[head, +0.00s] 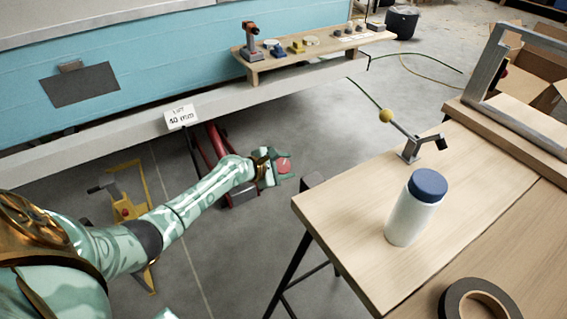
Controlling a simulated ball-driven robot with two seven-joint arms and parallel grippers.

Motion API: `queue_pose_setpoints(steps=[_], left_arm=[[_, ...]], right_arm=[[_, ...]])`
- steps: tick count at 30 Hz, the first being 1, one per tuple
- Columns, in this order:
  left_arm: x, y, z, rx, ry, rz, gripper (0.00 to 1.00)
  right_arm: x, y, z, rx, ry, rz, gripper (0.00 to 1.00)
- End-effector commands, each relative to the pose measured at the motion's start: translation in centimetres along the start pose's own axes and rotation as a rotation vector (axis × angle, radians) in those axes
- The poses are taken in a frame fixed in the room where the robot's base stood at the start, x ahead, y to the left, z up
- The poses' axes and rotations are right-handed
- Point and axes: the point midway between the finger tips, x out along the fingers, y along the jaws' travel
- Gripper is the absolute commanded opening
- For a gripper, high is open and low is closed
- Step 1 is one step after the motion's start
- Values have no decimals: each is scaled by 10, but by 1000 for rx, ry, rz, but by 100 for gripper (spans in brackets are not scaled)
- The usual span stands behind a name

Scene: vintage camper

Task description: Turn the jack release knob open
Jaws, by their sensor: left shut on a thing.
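The red jack (218,141) stands on the floor under the edge of the blue camper, partly hidden by my left arm. The gripper's fingers are shut on the knob, one on each side. How far the knob is turned cannot be told at this size. A white card reading "LIFT 40 mm" (181,116) is fixed on the camper's lower rail. My right gripper is not in view.
A wooden workbench (340,215) on the right holds a white bottle with a blue lid (413,208), a lever with a yellow ball (386,116) and a tape roll (478,300). A yellow stand (125,208) is on the floor at left. A tool shelf (330,48) is behind.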

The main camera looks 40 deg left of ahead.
Motion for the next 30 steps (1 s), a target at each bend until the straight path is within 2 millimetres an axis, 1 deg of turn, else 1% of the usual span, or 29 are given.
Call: queue_pose_setpoints(steps=[9, 23, 24, 25, 26, 30], left_arm=[[0, -2, 1, 35, 3, -84, 23], [1, -3, 1, 39, 3, -93, 23], [1, -3, 1, 39, 3, -93, 57], [1, -3, 1, 39, 3, -93, 65], [1, -3, 1, 39, 3, -92, 67], [1, -3, 0, 40, 4, -91, 67]], right_arm=[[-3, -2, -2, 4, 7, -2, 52], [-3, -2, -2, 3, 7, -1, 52], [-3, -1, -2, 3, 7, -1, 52], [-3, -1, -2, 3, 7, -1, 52], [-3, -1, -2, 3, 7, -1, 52], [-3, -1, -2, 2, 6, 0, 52]])
